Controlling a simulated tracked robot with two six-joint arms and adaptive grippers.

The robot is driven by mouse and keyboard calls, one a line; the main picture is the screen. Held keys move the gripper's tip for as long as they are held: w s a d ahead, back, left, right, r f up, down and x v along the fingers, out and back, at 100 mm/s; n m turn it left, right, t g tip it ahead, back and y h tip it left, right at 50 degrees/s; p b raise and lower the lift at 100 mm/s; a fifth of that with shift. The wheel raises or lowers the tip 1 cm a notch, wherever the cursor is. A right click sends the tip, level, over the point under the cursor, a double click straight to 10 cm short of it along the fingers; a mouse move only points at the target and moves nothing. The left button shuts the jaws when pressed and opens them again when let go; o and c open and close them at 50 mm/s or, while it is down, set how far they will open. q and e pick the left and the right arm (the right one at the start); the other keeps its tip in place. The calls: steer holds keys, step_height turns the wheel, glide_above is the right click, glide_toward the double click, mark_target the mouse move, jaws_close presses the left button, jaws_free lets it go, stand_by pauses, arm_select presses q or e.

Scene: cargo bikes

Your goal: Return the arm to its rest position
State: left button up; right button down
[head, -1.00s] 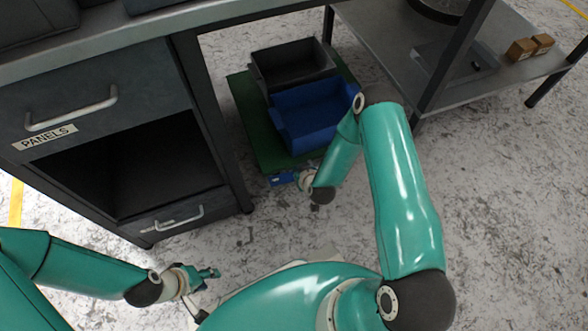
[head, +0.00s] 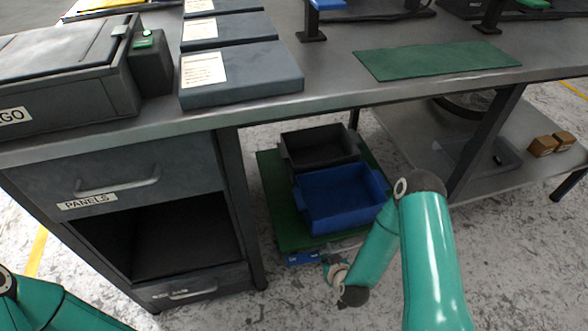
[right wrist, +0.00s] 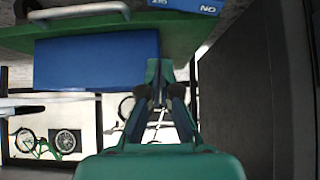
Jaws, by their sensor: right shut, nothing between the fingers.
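My right arm (head: 435,255) comes in from the bottom right, bends at a dark elbow and reaches down beside the green cart. Its gripper (head: 328,260) is small and partly hidden near the cart's blue-labelled front edge. In the right wrist view the right gripper (right wrist: 160,95) has its fingers together with nothing between them. My left arm (head: 60,305) shows only as a teal link in the bottom left corner; its gripper is out of the picture.
A blue bin (head: 340,200) and a dark grey bin (head: 318,148) sit on the green cart (head: 272,200) under the workbench (head: 330,85). A drawer cabinet (head: 110,170) stands left. Two small boxes (head: 553,143) lie on the lower shelf at right. Speckled floor is open at bottom right.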

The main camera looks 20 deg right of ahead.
steer(key=shift+a, duration=0.1)
steer(key=w+a+r+n+y, duration=0.1)
steer(key=w+a+r, duration=0.2)
steer(key=a+r, duration=0.15)
steer(key=s+a+m+g+y, duration=0.15)
steer(key=s+a+g, duration=0.25)
steer(key=s, duration=0.5)
steer(key=s+a+g+y, duration=0.2)
steer(key=s+a+g, duration=0.25)
steer(key=s, duration=0.45)
step_height(320, 180, up, 33)
steer(key=p, duration=3.2)
steer(key=shift+p, duration=0.4)
